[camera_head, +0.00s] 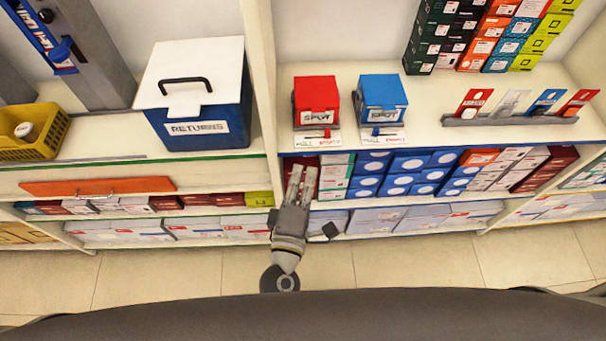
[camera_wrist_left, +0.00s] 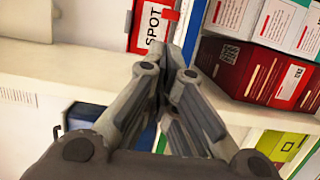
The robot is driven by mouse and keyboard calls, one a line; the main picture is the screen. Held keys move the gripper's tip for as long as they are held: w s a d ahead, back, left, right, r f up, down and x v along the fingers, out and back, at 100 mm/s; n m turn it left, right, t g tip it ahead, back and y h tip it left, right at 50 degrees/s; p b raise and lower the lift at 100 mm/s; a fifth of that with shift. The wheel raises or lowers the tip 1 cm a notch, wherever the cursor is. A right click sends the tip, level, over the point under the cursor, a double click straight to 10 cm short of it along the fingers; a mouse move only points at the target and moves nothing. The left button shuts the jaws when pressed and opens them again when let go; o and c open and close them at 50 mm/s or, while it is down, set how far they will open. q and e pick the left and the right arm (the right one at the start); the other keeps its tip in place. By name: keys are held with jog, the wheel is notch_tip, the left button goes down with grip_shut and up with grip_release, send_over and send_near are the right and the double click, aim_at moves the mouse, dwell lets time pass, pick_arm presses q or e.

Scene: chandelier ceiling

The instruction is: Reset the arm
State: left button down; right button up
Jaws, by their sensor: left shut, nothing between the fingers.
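My left gripper (camera_head: 301,184) is in front of the shelf unit, just below the shelf edge, near the upright divider. Its fingers are together and hold nothing. In the left wrist view the closed fingers (camera_wrist_left: 165,75) point up toward the shelf. The red SPOT box (camera_head: 316,98) stands on the shelf beyond the fingertips, and its label also shows in the left wrist view (camera_wrist_left: 152,25). A small dark part (camera_head: 323,232) shows just right of the left gripper; I cannot tell if it belongs to my right arm. My right gripper is not in view.
A blue SPOT box (camera_head: 382,100) stands right of the red one. A blue RETURNS box (camera_head: 205,133) with a white lid and a yellow basket (camera_head: 45,150) are on the left shelf. Shelves below hold many cartons (camera_head: 398,185). Tiled floor (camera_head: 180,275) lies in front.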

pick_arm(q)
jog(key=s+a+f+m+g, duration=0.2)
jog(key=s+f+m+g, duration=0.15)
jog(key=f, duration=0.75)
jog(key=s+a+f+m+g, duration=0.2)
jog(key=s+a+f+m, duration=0.15)
jog(key=f, duration=0.75)
jog(key=s+a+f+m+g, duration=0.2)
jog(key=s+f+m+g, duration=0.15)
jog(key=f, duration=0.65)
jog(key=s+a+f+m+g+y, duration=0.2)
jog(key=s+a+f+m+g, duration=0.1)
jog(key=s+a+f, duration=0.5)
jog(key=s+a+f+m+g+y, duration=0.2)
jog(key=s+a+f+m+g, duration=0.2)
jog(key=s+a+f, duration=0.4)
jog(key=s+a, duration=0.2)
jog(key=s, duration=0.4)
jog(key=shift+s+f, duration=0.15)
jog(key=shift+f, duration=0.15)
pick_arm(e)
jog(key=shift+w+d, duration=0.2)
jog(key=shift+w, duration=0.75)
